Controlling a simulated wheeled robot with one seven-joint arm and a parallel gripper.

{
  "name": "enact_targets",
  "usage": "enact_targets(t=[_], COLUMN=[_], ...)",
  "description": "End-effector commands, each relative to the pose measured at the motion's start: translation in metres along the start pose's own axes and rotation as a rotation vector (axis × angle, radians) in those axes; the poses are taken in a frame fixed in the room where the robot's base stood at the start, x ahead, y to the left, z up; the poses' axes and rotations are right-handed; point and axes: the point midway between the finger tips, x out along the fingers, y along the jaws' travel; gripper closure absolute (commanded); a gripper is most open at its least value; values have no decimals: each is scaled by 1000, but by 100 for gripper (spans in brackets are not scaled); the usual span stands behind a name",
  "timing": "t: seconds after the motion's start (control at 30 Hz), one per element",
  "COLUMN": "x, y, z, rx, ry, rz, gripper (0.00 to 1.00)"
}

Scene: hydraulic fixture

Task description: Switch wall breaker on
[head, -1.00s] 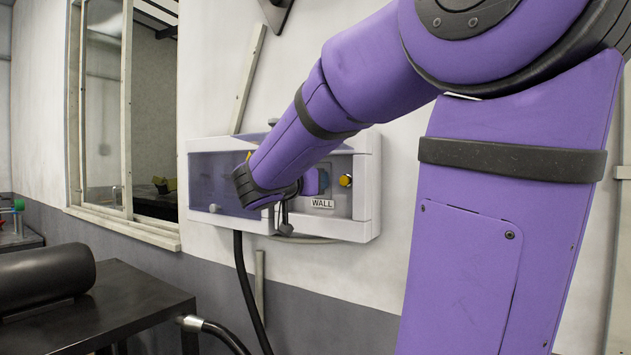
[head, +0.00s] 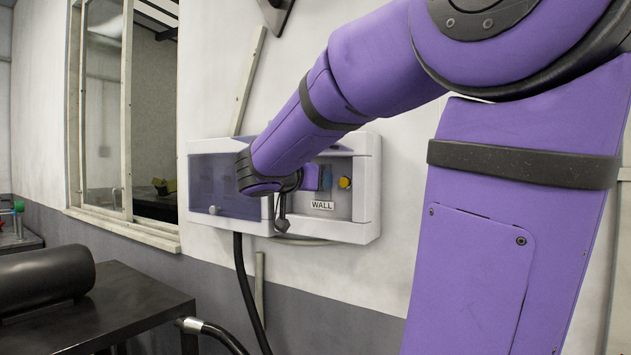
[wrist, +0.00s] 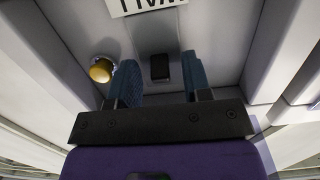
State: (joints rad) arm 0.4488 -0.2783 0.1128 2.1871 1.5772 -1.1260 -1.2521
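The white breaker box (head: 368,190) hangs on the wall in the head view, its right part open around a "WALL" label (head: 322,205). My gripper (head: 318,178) reaches into this open part, largely hidden by my wrist. In the wrist view, my gripper (wrist: 161,65) is open, with two blue-green fingers apart. A small black switch (wrist: 160,67) shows between the fingers on the panel behind them. Nothing is visibly clamped, and I cannot tell contact or the switch's position. The label also shows upside down in the wrist view (wrist: 148,5).
A yellow knob (head: 345,182) is on the panel right of my gripper; it shows left of the fingers in the wrist view (wrist: 101,70). A tinted cover (head: 215,185) closes the box's left part. The box's side walls stand close around the gripper. A dark table (head: 130,300) is lower left.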

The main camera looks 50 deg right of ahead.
Motion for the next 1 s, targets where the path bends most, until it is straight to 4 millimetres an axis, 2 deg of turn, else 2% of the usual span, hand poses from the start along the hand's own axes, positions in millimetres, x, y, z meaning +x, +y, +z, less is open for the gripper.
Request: enact_targets(t=[0.17, 0.27, 0.7, 0.83, 1.0], x=[-2, -11, -88, -101, -108], y=[0, 0, -1, 0, 0], z=[0, 0, 0, 0, 0], rx=[0, 1, 0, 0, 0], ry=[1, 1, 1, 0, 0], rz=[0, -2, -3, -1, 0], gripper=[55, 55, 55, 55, 55])
